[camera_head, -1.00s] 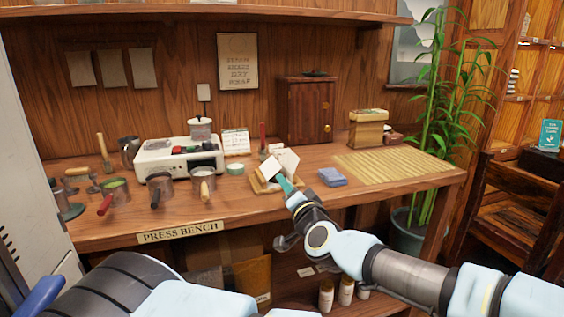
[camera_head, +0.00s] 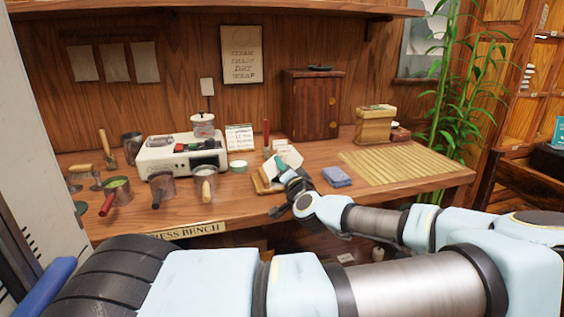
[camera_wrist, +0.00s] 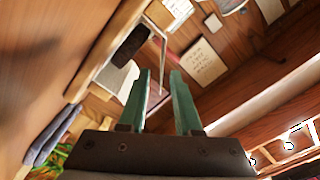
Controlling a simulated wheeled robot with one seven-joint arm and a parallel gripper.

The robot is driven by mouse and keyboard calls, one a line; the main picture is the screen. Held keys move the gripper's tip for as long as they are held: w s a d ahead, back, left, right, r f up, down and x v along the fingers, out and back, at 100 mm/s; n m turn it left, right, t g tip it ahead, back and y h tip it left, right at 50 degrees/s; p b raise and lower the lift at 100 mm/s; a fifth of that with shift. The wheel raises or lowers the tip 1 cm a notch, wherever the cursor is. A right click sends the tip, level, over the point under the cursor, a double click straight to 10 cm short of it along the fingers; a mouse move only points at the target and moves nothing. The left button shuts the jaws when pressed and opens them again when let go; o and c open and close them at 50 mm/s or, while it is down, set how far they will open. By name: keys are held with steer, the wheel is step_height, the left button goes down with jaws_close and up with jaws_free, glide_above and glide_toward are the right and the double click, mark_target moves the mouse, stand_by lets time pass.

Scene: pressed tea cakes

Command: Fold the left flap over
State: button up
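White paper flaps (camera_head: 291,155) stand up at a slant above a small wooden tray (camera_head: 264,187) at the bench's front middle. My gripper (camera_head: 281,165), with green fingers, is at the paper and hides part of it. In the wrist view my gripper (camera_wrist: 160,72) has its two fingers apart. A thin pale edge (camera_wrist: 163,45) shows between and beyond them; I cannot tell whether it is a flap, and neither finger clearly touches it. A dark, rounded thing (camera_wrist: 130,46), perhaps the tea cake, lies just past the fingertips. Which flap is the left one is unclear.
A folded blue cloth (camera_head: 336,177) lies right of the tray, beside a bamboo mat (camera_head: 400,168). A white machine (camera_head: 180,153) and several handled cups stand left. A red-handled tool (camera_head: 266,135) and a wooden cabinet (camera_head: 312,105) stand behind.

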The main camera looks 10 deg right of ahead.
steer(key=shift+w+a, duration=0.1)
steer(key=shift+w, duration=0.35)
jaws_close()
stand_by(1.2)
